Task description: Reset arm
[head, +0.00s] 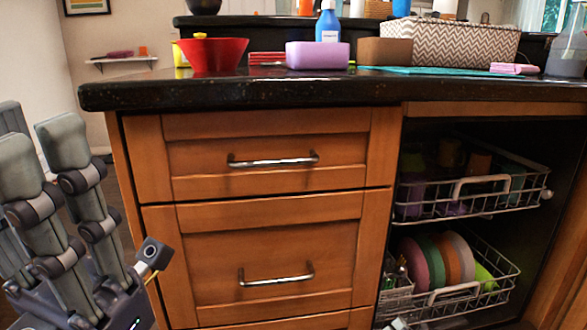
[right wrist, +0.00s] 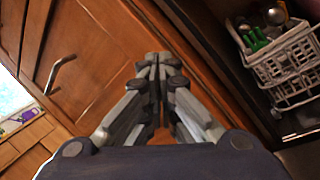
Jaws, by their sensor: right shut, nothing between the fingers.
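My left gripper (head: 38,150) stands at the left edge of the head view, its grey jointed fingers pointing up and spread apart with nothing between them. It is in front of the left end of the counter, clear of the drawers. My right gripper (right wrist: 158,62) shows in the right wrist view with its fingers drawn together at the tips, empty. It is in front of the wooden cabinet front (right wrist: 98,60).
The dark countertop (head: 240,92) holds a red bowl (head: 213,54), a purple box (head: 318,55), a blue bottle (head: 328,24) and a patterned box (head: 452,42). Below are shut drawers with metal handles (head: 275,160). At right, dishwasher racks (head: 470,205) hold dishes; a white basket (right wrist: 285,65) shows in the wrist view.

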